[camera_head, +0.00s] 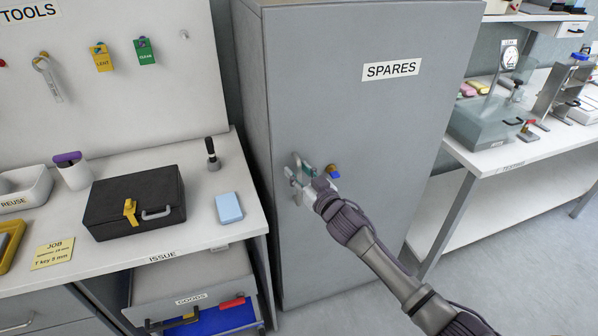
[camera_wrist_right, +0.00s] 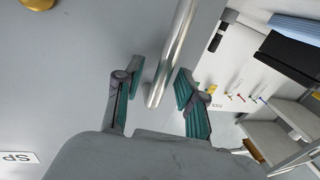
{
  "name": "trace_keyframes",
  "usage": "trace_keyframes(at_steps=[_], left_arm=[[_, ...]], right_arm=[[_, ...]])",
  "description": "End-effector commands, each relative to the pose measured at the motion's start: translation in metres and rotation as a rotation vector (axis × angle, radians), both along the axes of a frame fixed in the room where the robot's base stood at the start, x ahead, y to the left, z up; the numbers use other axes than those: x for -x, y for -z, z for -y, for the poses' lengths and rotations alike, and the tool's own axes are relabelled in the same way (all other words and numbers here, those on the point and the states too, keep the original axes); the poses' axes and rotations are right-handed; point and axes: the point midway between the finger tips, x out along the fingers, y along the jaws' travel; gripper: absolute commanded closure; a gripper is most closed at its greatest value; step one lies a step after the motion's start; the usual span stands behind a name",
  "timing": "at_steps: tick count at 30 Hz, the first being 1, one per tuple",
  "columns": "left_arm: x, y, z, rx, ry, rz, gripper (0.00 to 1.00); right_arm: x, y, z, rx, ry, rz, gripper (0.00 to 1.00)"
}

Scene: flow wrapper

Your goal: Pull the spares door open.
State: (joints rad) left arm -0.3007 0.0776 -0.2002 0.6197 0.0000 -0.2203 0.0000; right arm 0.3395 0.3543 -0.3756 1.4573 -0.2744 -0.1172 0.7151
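The grey spares door (camera_head: 350,120) carries a SPARES label (camera_head: 391,69) and looks shut, flush with its cabinet. My right gripper (camera_head: 303,174) is at the door's left side, at handle height. In the right wrist view, the door's metal bar handle (camera_wrist_right: 176,42) reaches in between the two teal-padded fingers of the right gripper (camera_wrist_right: 158,82). The fingers are apart, with a visible gap on each side of the bar, so the gripper is open around it. In the head view the gripper hides most of the handle. My left gripper is not in view.
A yellow and blue fitting (camera_head: 333,172) sits on the door just right of the gripper. Left of the cabinet is an issue bench (camera_head: 190,236) with a black case (camera_head: 135,203) and a blue pad (camera_head: 229,208). A white table (camera_head: 500,160) stands to the right.

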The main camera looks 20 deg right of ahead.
Motion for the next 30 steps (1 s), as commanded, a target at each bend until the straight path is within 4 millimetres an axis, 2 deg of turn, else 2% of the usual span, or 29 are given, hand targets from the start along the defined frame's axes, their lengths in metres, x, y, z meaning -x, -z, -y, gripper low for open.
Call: trace_keyframes(at_steps=[7,14,26,30], left_arm=[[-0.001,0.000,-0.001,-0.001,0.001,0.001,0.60],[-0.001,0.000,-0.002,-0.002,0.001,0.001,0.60],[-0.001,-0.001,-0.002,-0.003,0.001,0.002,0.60],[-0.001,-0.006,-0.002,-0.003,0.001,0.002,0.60]], right_arm=[[-0.001,0.000,0.000,0.000,0.000,0.000,0.61],[0.000,0.000,0.000,0.000,0.000,0.000,0.99],[0.001,0.000,0.000,0.000,-0.002,-0.001,1.00],[0.010,-0.001,0.002,0.002,-0.018,-0.001,1.00]])
